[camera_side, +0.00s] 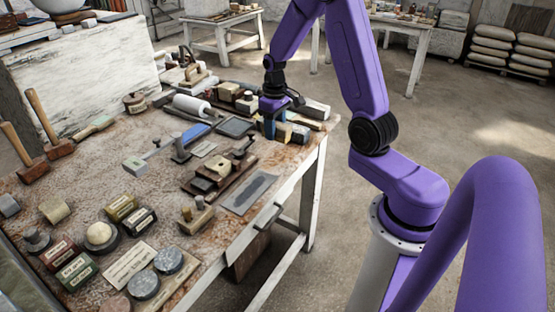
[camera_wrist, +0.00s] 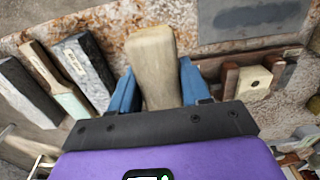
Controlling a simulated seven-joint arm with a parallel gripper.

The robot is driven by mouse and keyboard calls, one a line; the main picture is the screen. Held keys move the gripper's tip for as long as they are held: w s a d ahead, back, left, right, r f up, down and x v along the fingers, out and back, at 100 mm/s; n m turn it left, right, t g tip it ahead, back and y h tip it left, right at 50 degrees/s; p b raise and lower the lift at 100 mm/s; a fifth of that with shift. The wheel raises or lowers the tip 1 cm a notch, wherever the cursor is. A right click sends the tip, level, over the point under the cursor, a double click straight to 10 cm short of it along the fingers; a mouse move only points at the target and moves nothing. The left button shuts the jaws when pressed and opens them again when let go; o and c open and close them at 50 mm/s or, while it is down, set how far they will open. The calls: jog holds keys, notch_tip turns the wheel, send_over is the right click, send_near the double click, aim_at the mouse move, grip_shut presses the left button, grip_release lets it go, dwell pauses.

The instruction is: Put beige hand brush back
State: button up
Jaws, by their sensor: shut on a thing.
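The beige hand brush (camera_wrist: 154,62) shows in the wrist view as a pale wooden block between my two blue fingers. My gripper (camera_wrist: 157,84) is shut on it, one finger at each side. Its bristles are not visible from above. In the side view my gripper (camera_side: 269,128) is low over the far right end of the workbench. The brush is hard to tell from the neighbouring blocks there. I cannot tell whether it touches the bench top.
Dark blocks (camera_wrist: 86,66) and a wood-and-pale-green tool (camera_wrist: 58,85) lie close to the left of the brush in the wrist view. A wooden piece (camera_wrist: 252,82) and a grey plate (camera_wrist: 250,18) are to the right. The workbench (camera_side: 115,180) is crowded.

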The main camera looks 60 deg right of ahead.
aim_at(277, 159)
jog(key=f, duration=0.3)
jog(key=shift+s+d+f, duration=0.2)
jog(key=shift+s, duration=0.15)
jog(key=shift+w+f, duration=0.1)
jog(key=shift+f, duration=2.25)
jog(key=shift+f, duration=0.15)
jog(key=o, duration=0.9)
jog(key=shift+o, duration=0.2)
